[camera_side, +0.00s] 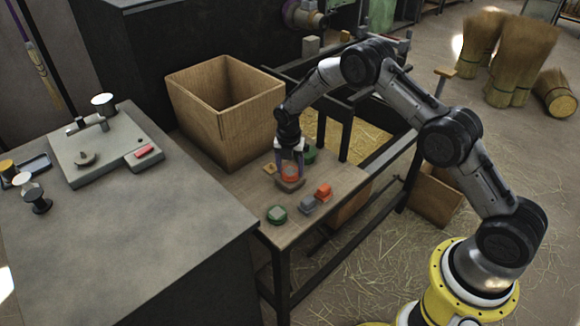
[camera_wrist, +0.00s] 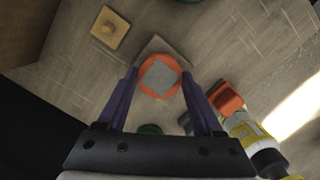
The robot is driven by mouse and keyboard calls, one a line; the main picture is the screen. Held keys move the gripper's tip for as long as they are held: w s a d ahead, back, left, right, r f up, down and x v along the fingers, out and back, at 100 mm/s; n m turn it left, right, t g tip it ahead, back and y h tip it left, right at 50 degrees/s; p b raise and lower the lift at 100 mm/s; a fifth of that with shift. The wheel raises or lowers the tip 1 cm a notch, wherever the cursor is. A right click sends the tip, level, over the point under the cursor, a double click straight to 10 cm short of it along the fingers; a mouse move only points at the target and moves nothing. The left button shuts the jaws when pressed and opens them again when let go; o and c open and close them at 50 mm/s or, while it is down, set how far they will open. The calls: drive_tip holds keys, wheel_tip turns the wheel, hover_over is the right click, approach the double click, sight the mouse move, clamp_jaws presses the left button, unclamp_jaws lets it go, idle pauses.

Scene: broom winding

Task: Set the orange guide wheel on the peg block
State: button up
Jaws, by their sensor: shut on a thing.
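The orange guide wheel (camera_side: 291,171), a ring with a grey square middle, is between my gripper's fingers over the small table. It also shows in the wrist view (camera_wrist: 160,58). My gripper (camera_side: 290,162) points down and is shut on the wheel, with its purple fingers on either side in the wrist view (camera_wrist: 160,77). A grey-brown block (camera_side: 291,186), which looks like the peg block, lies directly below the wheel. Its corner shows past the wheel in the wrist view (camera_wrist: 155,44). Whether the wheel touches the block, and any peg, I cannot tell.
A green-rimmed piece (camera_side: 277,214), a grey block (camera_side: 308,206) and an orange block (camera_side: 324,190) lie nearby. Another green piece (camera_side: 310,154) and a tan square (camera_side: 269,168) are close to the gripper. A tall wooden bin (camera_side: 200,110) stands behind left.

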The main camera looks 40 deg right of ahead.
sight(289, 174)
drive_tip(key=shift+f, duration=0.15)
drive_tip(key=o, duration=1.2)
drive_tip(key=shift+c, duration=0.2)
wheel_tip(289, 174, up, 11)
drive_tip(key=a, duration=0.1)
drive_tip(key=shift+s, duration=0.35)
